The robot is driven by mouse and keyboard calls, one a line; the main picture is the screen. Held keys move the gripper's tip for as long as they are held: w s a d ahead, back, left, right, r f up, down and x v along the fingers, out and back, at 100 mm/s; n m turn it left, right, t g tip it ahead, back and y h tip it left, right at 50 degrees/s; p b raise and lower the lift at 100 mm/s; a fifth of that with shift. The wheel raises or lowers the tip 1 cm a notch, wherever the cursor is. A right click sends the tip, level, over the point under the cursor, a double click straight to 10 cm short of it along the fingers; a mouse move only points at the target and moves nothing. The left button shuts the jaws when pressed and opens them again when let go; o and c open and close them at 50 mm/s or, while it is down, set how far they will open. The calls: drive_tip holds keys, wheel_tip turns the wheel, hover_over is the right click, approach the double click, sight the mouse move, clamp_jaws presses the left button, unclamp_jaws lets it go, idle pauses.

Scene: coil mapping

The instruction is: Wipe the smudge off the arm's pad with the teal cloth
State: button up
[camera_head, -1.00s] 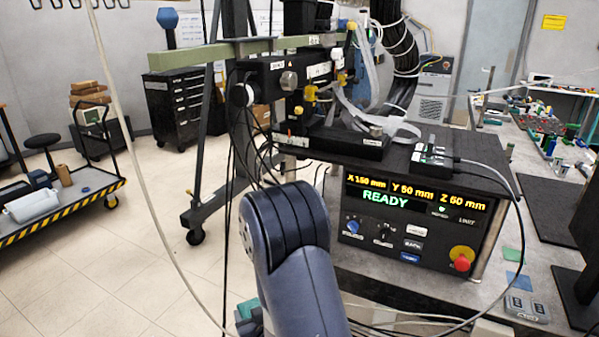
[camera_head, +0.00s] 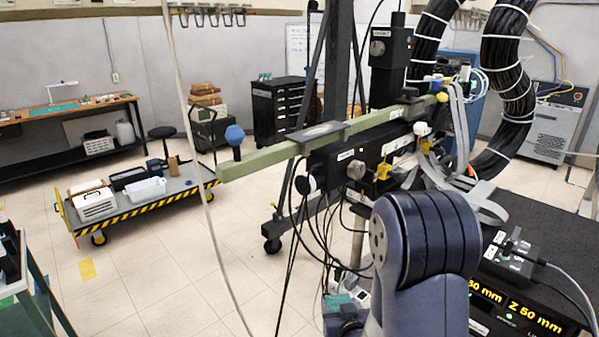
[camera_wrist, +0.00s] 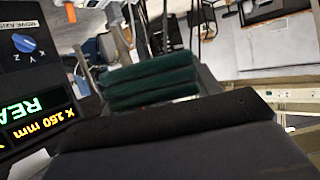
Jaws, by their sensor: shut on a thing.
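The teal cloth (camera_wrist: 150,80) shows in the wrist view as a dark green folded bundle, with my gripper (camera_wrist: 150,92) shut on it. In the head view a small teal patch of the cloth (camera_head: 338,302) shows low beside my arm link, which hides most of my gripper. The green horizontal arm (camera_head: 262,163) carries a flat grey pad (camera_head: 316,132) on its top. The cloth is apart from the pad, lower and nearer to me. I cannot make out a smudge on the pad at this size.
Black instruments and hanging cables sit beside the arm. The black bench with a control box (camera_head: 512,258) is at right. A trolley (camera_head: 160,199) stands at left, with open floor before it.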

drive_tip(key=s+r+n+g+y, duration=0.1)
drive_tip(key=s+r+n+y, duration=0.1)
drive_tip(key=r, duration=1.5)
drive_tip(key=s+r+n+g+y, duration=0.1)
drive_tip(key=s+r+n+y, duration=0.1)
drive_tip(key=r, duration=1.6)
drive_tip(key=s+r+n+g+y, duration=0.1)
drive_tip(key=s+r+n+y, duration=0.2)
drive_tip(key=r, duration=1.5)
drive_tip(key=shift+s+a+y, duration=0.15)
drive_tip(key=shift+a+y, duration=0.05)
drive_tip(key=shift+y, duration=0.2)
